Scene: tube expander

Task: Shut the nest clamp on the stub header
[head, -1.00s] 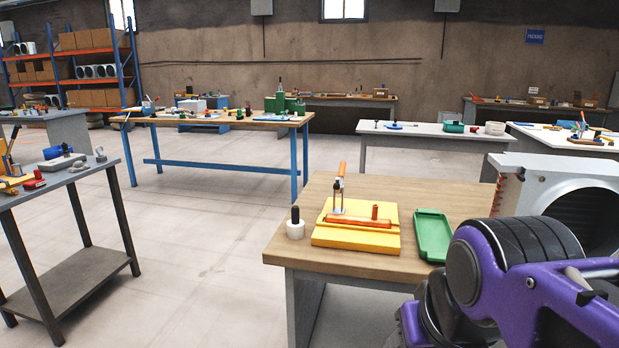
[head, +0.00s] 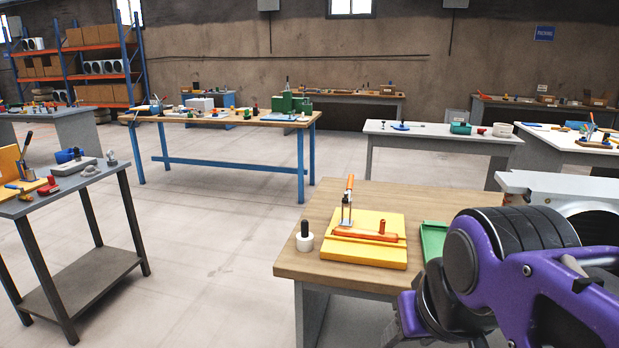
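The nest clamp shows in the head view as an upright metal toggle with an orange handle (head: 349,186) pointing up. It stands on a yellow nest block (head: 362,252) on the wooden bench top. An orange-red copper-like bar, seemingly the stub header (head: 363,234), lies across the block in front of the clamp, with a short upright stub at its right end. My purple and black arm fills the lower right of the view, apart from the nest block.
A white cylinder with a black knob (head: 305,238) stands left of the block. A green tray (head: 434,240) lies to its right, partly hidden by my arm. A white housing with a round opening (head: 570,196) stands behind my arm. The floor left of the bench is open.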

